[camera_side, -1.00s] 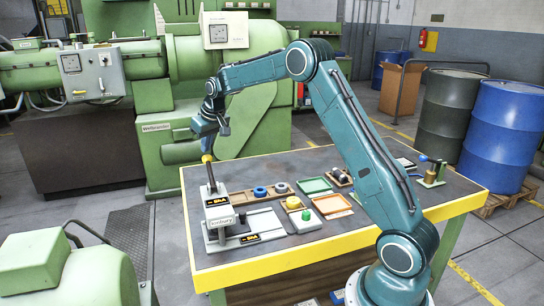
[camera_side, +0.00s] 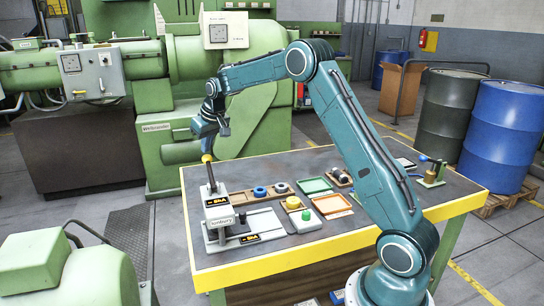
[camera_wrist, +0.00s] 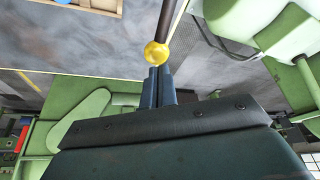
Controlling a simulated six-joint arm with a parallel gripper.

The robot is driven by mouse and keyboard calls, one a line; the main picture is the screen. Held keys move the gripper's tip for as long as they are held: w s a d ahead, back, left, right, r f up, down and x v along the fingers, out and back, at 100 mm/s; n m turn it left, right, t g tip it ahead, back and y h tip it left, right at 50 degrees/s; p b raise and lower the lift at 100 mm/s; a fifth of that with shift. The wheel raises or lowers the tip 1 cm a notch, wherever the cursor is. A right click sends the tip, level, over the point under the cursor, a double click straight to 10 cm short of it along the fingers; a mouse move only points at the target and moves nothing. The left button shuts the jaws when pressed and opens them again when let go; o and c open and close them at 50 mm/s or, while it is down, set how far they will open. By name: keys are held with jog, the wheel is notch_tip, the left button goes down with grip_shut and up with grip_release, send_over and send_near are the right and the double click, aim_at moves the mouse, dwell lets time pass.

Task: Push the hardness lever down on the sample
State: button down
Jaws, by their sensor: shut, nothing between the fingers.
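The hardness tester (camera_side: 217,211) is a light grey block on a stand near the table's left front corner. Its dark lever (camera_side: 211,178) rises from the top, nearly upright, and ends in a yellow knob (camera_side: 207,158). The knob also shows in the wrist view (camera_wrist: 156,53), with the lever's rod running beyond it. My gripper (camera_side: 206,150) is above the knob and points down. In the wrist view its two dark fingers (camera_wrist: 160,71) are shut together, with their tips at the knob; contact is unclear. A sample under the tester cannot be made out clearly.
A wooden tray (camera_side: 240,199) holding blue and dark round pieces lies behind the tester. Green machinery (camera_side: 220,90) stands behind the table.

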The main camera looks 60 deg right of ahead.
aim_at(209, 158)
jog(key=shift+f, duration=3.25)
jog(key=shift+r, duration=4.95)
